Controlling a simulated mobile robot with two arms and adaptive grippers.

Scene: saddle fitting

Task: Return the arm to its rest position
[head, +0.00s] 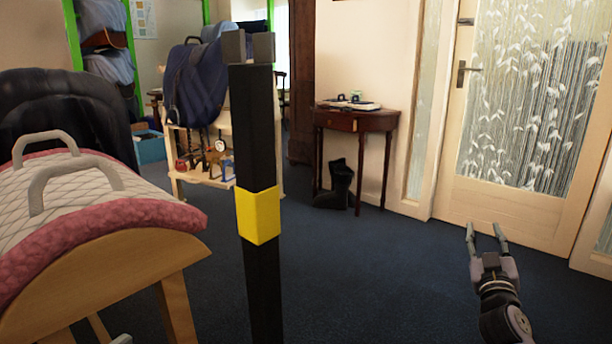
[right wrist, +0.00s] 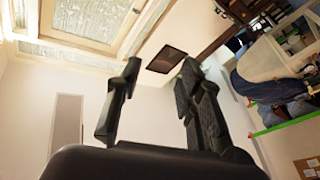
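My right gripper (head: 487,238) is at the lower right of the head view, raised in free space in front of the glazed door. Its two fingers are apart with nothing between them. The right wrist view also shows the two open fingers (right wrist: 155,95) with no object held. My left gripper does not show clearly; only a small grey piece is at the bottom left edge of the head view.
A padded saddle stand (head: 100,220) with two grey handles stands at left. A black post with a yellow band (head: 259,214) rises nearby. A side table (head: 355,121), black boots (head: 337,186) and a door (head: 520,120) are behind. Carpet between is clear.

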